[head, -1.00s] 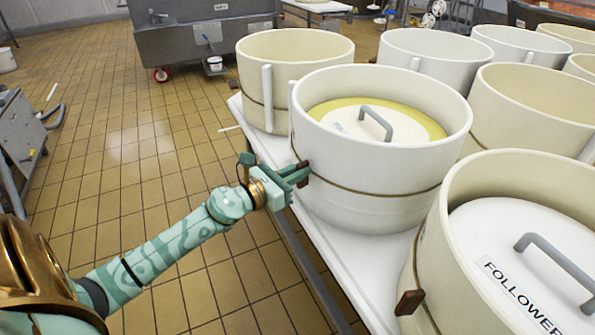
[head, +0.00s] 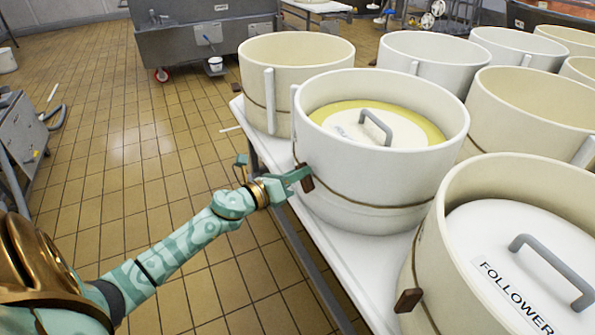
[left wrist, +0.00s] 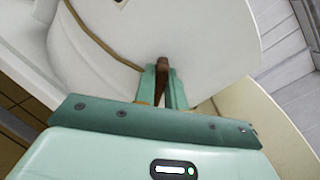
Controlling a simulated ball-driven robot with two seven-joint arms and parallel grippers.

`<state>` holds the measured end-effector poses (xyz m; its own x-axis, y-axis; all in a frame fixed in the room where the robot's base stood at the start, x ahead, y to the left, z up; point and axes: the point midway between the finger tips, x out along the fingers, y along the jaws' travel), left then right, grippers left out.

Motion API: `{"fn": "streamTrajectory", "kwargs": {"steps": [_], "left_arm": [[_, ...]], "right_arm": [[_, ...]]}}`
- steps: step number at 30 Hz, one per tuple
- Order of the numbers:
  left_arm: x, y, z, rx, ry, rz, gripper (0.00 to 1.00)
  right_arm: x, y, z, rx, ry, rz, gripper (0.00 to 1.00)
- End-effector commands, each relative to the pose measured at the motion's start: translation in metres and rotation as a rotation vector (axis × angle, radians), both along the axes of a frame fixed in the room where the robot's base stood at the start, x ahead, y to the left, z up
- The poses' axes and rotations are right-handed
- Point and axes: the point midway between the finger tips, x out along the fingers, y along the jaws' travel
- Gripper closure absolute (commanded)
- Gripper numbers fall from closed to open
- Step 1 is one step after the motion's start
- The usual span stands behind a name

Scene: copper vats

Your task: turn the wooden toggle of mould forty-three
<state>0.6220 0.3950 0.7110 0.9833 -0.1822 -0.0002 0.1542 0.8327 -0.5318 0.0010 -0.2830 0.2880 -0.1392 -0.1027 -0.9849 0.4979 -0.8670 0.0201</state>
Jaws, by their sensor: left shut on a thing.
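The mould (head: 362,160) in the middle of the head view is a white tub with a cord around it and a grey-handled follower (head: 375,127) inside. No number is readable on it. Its brown wooden toggle (head: 306,178) sits at the cord on the tub's left side. My left gripper (head: 298,177) is at that side, shut on the toggle. In the left wrist view the toggle (left wrist: 162,72) stands between the two green fingers (left wrist: 162,88), its lower part partly hidden by them. My right gripper is in neither view.
The moulds stand on a white table (head: 345,262). A nearer mould (head: 425,262) with its own toggle (head: 409,300) is at the lower right. Another mould (head: 290,55) stands behind, and several more fill the right.

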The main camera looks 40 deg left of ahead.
Motion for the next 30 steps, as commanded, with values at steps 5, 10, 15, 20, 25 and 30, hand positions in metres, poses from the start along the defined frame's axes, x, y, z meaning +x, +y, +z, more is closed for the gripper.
{"fn": "streamTrajectory", "kwargs": {"steps": [5, 10, 15, 20, 25, 30], "left_arm": [[0.000, 0.003, 0.001, -0.164, 0.028, 0.002, 1.00], [0.001, 0.005, -0.001, -0.321, 0.058, 0.002, 1.00], [0.001, 0.007, -0.004, -0.481, 0.087, 0.001, 1.00], [0.001, 0.008, -0.006, -0.628, 0.115, 0.002, 1.00], [0.001, 0.009, -0.010, -0.764, 0.141, 0.002, 1.00], [0.001, 0.009, -0.012, -0.872, 0.162, 0.002, 1.00]], "right_arm": [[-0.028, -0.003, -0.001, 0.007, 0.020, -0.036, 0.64], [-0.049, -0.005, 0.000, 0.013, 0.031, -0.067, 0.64], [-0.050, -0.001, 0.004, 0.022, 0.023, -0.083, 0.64], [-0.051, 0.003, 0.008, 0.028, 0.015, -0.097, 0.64], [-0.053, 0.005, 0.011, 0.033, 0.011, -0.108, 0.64], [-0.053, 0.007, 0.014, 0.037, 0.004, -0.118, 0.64]]}}
